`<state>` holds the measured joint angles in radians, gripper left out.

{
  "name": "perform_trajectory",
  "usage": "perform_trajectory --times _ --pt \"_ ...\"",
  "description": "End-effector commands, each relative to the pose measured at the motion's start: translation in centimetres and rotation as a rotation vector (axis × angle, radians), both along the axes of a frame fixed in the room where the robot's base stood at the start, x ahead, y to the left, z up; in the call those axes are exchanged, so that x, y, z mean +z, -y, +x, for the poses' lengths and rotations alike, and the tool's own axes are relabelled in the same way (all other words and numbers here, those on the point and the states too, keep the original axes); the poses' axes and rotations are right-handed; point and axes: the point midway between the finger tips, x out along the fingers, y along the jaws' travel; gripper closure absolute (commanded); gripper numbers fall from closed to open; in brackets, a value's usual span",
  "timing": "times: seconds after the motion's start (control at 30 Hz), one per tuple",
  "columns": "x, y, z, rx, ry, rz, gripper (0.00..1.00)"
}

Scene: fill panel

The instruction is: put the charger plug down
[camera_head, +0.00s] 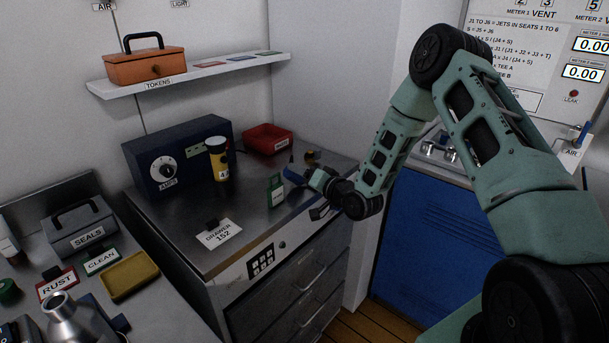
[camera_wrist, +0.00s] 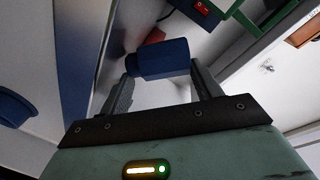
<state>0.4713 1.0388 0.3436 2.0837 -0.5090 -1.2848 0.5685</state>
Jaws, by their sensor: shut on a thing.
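The charger plug appears as a dark blue block (camera_wrist: 162,60) in the wrist view, held between the two fingers of my gripper (camera_wrist: 160,82). My gripper is shut on it. In the head view my gripper (camera_head: 297,177) is over the right part of the steel cabinet top (camera_head: 255,222), with a blue piece (camera_head: 291,171) at its fingers. I cannot tell from these views whether the plug touches the surface. A green-framed card (camera_head: 276,190) stands just left of the gripper; a green frame (camera_wrist: 262,22) also shows in the wrist view.
A "DRAWER 152" card (camera_head: 218,234) is near the front left. Bare steel lies between the cards and the cylinder.

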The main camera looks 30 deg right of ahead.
Motion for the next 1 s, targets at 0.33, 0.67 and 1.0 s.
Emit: perform_trajectory --times 0.33,0.67,1.0 --pt "-0.2 0.0 0.0 0.000 -0.001 0.000 0.27" --pt "0.2 0.8 -2.8 -0.001 -0.003 -0.001 0.27" --pt "0.9 2.5 -9.4 -0.001 -0.002 -0.001 0.27"
